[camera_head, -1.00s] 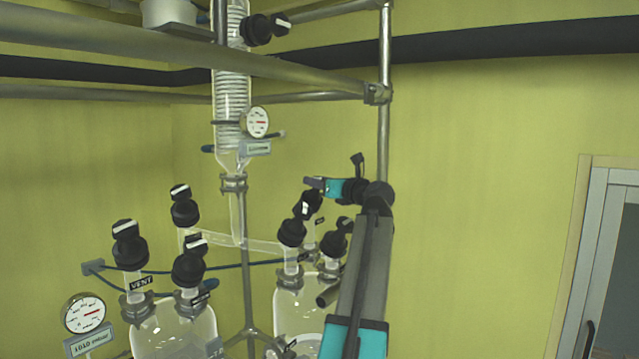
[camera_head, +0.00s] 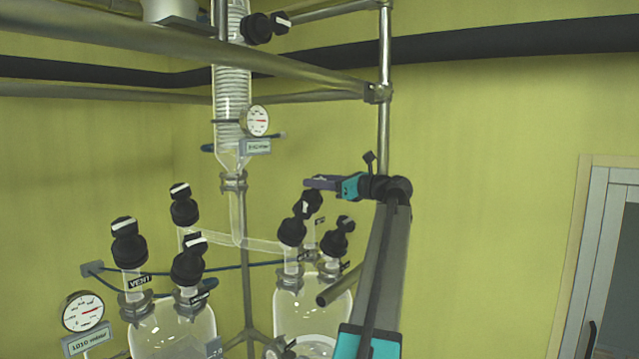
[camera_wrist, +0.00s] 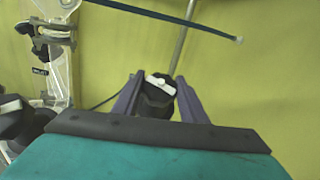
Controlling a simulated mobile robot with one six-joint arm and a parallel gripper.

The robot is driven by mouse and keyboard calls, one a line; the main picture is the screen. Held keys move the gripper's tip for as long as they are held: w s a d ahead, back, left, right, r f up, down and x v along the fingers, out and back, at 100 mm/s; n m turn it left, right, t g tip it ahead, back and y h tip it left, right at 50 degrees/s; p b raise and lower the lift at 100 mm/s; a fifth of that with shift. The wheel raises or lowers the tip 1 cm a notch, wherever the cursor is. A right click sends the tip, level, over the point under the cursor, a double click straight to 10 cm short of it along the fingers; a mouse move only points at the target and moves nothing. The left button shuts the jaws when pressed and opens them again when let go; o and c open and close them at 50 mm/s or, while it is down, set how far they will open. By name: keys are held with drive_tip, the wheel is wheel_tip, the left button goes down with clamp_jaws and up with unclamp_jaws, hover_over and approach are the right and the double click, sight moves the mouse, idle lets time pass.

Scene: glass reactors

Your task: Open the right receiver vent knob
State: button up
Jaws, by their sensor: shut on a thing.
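The right glass receiver (camera_head: 287,318) carries several black stopper knobs with white marks. My gripper (camera_head: 309,184) reaches in from the right, its purple fingers at the top of the rear knob (camera_head: 315,201). In the wrist view the dark knob (camera_wrist: 157,98) sits between the two fingers, with its white bar lying nearly crosswise, slightly tilted. My gripper is shut on this knob. A small label below it is too small to read. The front knob (camera_head: 291,232) and the right knob (camera_head: 335,239) stand close by on the same receiver.
The left receiver (camera_head: 172,327) has its own knobs and a VENT label (camera_head: 138,282). A glass condenser (camera_head: 232,95) with a gauge (camera_head: 257,120) hangs above. A metal post (camera_head: 385,60) and rails frame the rig.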

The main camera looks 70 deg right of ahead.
drive_tip(key=o, duration=1.1)
drive_tip(key=shift+c, duration=0.2)
drive_tip(key=b+v, duration=0.3)
drive_tip(key=v, duration=1.1)
drive_tip(key=shift+b, duration=0.3)
drive_tip(key=shift+r, duration=0.1)
